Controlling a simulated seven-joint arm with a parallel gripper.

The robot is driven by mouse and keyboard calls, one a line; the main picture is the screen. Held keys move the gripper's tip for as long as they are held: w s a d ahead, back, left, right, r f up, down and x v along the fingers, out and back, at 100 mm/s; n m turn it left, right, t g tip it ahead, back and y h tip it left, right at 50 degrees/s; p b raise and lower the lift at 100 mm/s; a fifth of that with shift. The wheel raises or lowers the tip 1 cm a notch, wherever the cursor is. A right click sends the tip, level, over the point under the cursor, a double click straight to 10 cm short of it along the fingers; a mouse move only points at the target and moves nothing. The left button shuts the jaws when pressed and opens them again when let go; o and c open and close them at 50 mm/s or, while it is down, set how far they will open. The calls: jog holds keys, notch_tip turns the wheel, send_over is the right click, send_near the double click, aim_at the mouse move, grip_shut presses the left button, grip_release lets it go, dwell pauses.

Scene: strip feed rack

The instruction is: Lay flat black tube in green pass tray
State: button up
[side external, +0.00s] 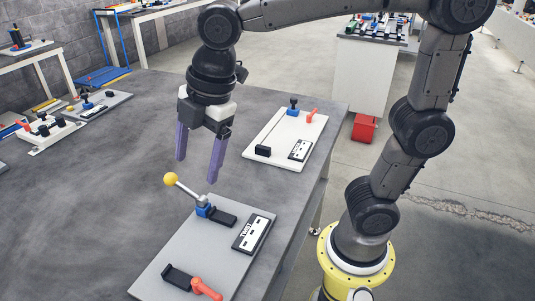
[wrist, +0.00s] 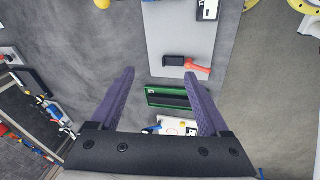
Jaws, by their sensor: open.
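My gripper (side external: 197,170) is open and hangs above the grey table, with nothing visible between its two purple fingers. In the wrist view, its spread fingers (wrist: 159,73) frame a long green tray (wrist: 150,104). The tray lies on the table just past the end of a grey board and does not show in the side view. A dark band runs lengthwise inside the tray. I cannot tell whether this is the black tube or the tray's dark inside. I cannot make out the black tube for certain anywhere else.
The grey board (side external: 178,249) carries a yellow-knobbed lever (side external: 171,180), a label block (side external: 252,233) and a black holder with an orange-red lever (side external: 205,289). A white board (side external: 275,155) stands behind, near the table edge. Bare table lies left of the grey board.

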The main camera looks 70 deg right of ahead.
jog(key=s+d+f+m+t+h, duration=0.1)
jog(key=s+d+f+m, duration=0.3)
jog(key=s+d+m, duration=0.8)
jog(key=s+m+t, duration=0.1)
jog(key=m, duration=0.3)
jog(key=shift+d+t, duration=0.15)
jog(key=shift+t, duration=0.15)
jog(key=shift+f, duration=0.1)
